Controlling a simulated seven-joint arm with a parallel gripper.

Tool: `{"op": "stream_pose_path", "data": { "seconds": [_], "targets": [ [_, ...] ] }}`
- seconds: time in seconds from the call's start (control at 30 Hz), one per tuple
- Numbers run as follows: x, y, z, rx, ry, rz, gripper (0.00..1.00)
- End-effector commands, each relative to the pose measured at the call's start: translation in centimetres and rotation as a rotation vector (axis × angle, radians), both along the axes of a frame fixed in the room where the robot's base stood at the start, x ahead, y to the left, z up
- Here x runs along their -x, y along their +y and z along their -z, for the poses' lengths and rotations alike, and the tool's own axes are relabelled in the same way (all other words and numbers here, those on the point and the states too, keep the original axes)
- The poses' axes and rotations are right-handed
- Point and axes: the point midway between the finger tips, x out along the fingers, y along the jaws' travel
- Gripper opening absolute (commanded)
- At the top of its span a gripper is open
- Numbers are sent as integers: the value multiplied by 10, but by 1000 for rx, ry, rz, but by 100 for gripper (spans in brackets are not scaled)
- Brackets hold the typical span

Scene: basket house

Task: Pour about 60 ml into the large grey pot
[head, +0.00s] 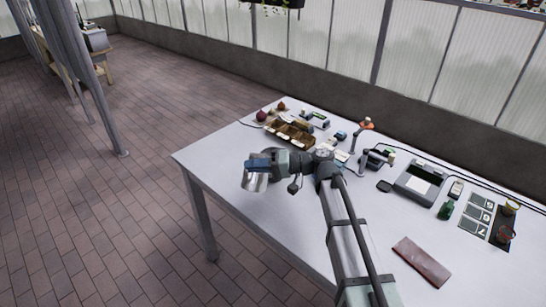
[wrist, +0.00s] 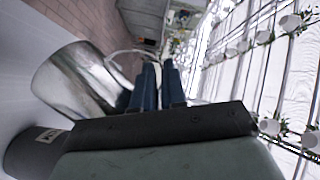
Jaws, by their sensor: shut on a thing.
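My gripper (head: 258,164) is at the left part of the white table, its blue fingers shut on a shiny metal jug (head: 254,183). In the wrist view the gripper's blue fingers (wrist: 158,84) are close together beside the jug (wrist: 78,78), with a thin curved handle near them. The jug's contents do not show, and I cannot tell its tilt. A dark grey rounded thing (wrist: 32,152) with a white label is at the lower left of the wrist view. I cannot tell whether it is the large grey pot. No pot shows clearly in the head view.
The table's near left part is clear.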

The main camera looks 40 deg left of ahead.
Motion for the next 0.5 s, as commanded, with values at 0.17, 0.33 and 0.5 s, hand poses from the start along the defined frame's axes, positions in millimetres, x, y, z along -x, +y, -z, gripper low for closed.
{"op": "stream_pose_path", "data": {
  "seconds": [0.17, 0.33, 0.5],
  "targets": [
    [12, -4, 18, -21, -77, -1, 0],
    [22, -6, 33, -41, -153, -1, 0],
    [35, -10, 46, -74, -271, -1, 0]
  ]
}}
